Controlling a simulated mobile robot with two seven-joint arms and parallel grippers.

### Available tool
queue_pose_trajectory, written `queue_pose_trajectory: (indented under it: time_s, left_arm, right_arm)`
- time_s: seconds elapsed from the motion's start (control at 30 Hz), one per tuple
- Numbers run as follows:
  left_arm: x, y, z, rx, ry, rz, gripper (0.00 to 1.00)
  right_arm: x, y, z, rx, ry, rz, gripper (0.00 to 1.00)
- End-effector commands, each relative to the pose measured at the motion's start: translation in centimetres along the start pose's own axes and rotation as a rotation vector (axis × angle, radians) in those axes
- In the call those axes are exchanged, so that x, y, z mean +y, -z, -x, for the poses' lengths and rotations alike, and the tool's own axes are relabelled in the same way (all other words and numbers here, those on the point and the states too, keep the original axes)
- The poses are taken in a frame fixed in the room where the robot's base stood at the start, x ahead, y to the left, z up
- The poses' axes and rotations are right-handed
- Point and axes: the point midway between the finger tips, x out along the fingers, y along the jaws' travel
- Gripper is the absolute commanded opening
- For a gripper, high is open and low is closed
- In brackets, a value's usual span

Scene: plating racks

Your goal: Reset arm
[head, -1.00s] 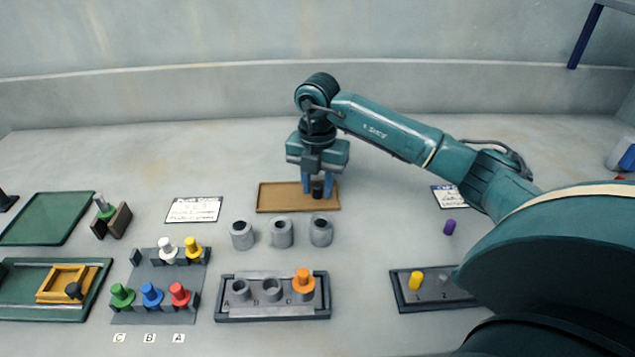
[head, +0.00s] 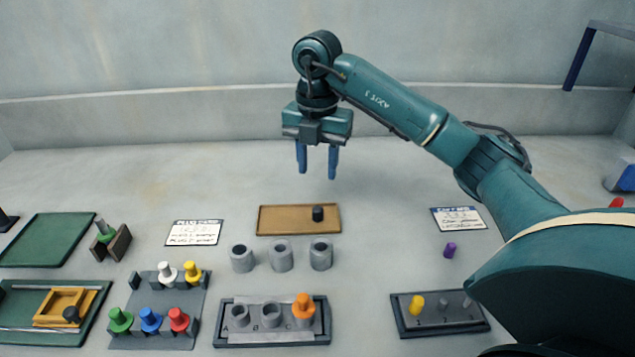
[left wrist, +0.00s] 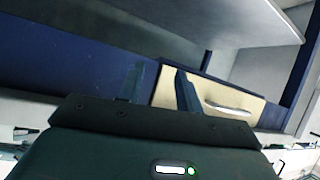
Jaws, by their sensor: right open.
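My right gripper (head: 317,162) is open and empty in the head view, raised above the far part of the table with its blue fingers pointing down. Below it, a brown tray (head: 283,221) lies on the table, with a small black cylinder (head: 318,214) standing on its right part, apart from the fingers. My left gripper is outside the head view. In the left wrist view its two dark fingers (left wrist: 160,88) stand apart with nothing visible between them, in front of a blue cabinet with a cream drawer front (left wrist: 205,98).
Three grey cups (head: 281,256) stand before the tray. A rack with an orange peg (head: 303,307), a grey rack with coloured pegs (head: 151,319), and a dark rack with a yellow peg (head: 416,305) are nearer. A purple cylinder (head: 449,250) lies at right. The table behind the tray is clear.

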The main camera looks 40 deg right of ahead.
Motion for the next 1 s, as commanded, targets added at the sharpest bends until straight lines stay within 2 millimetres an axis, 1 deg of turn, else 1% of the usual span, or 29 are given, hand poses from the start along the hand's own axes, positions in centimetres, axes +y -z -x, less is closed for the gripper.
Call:
queue_pose_trajectory:
  time_s: [0.03, 0.13, 0.67, 0.77, 0.87, 0.9, 0.97, 1.0]
  left_arm:
    - [0.0, 0.3, 0.2, -0.001, 0.001, -0.004, 0.35]
    - [0.0, 0.3, 0.2, -0.003, 0.002, -0.009, 0.35]
    - [0.0, 0.1, 0.2, -0.007, 0.001, -0.014, 0.35]
    - [0.0, 0.4, 0.3, -0.007, 0.001, -0.015, 0.35]
    - [0.1, 1.7, 1.1, -0.012, 0.005, -0.018, 0.35]
    - [-0.2, 2.0, 1.4, -0.025, 0.014, -0.02, 0.35]
    - [-0.9, 1.9, 1.8, -0.062, 0.037, -0.021, 0.35]
    - [-1.1, 2.3, 2.3, -0.08, 0.047, -0.022, 0.35]
  right_arm:
    - [0.0, -0.1, 0.9, -0.003, -0.001, -0.002, 0.41]
    - [0.0, -0.1, 1.5, -0.001, -0.001, -0.002, 0.41]
    - [0.0, 0.0, 1.6, 0.0, 0.0, -0.002, 0.41]
    - [0.0, 0.0, 1.9, 0.0, 0.0, -0.002, 0.41]
    - [0.0, 0.0, 3.7, 0.0, -0.001, -0.002, 0.41]
    - [0.0, 0.0, 4.8, 0.0, -0.001, -0.002, 0.41]
    - [0.0, 0.0, 6.7, 0.0, -0.001, -0.002, 0.41]
    - [0.0, 0.0, 8.0, 0.0, -0.001, -0.002, 0.41]
